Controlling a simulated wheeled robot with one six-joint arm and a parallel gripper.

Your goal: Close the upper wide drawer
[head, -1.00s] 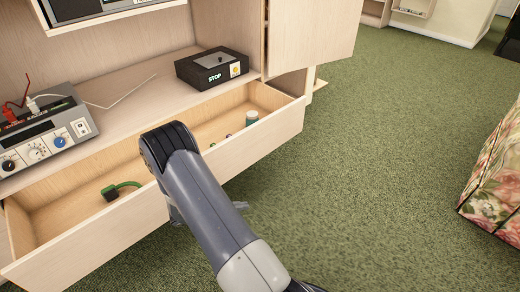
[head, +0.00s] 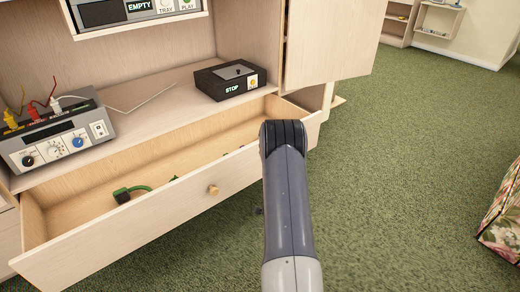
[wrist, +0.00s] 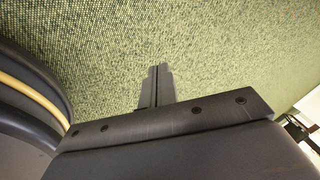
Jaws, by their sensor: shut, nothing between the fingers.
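The wide drawer (head: 150,228) is pulled out below the cabinet's counter in the head view. Its pale wooden front has a round knob (head: 213,190). A green-and-black item (head: 130,192) lies inside it, and my arm covers part of its right end. My arm stands in front of the drawer's right part and mostly hides my gripper in the head view. In the wrist view my gripper (wrist: 158,70) is shut and empty, with its fingers together over green carpet. The drawer cannot be made out in the wrist view, and I see no contact with it.
On the counter above the drawer are a grey device with dials (head: 58,134) and a black STOP box (head: 227,80). A cabinet door (head: 330,40) stands at the upper right. A floral piece of furniture (head: 503,215) is at the right edge. Open carpet (head: 410,160) lies between.

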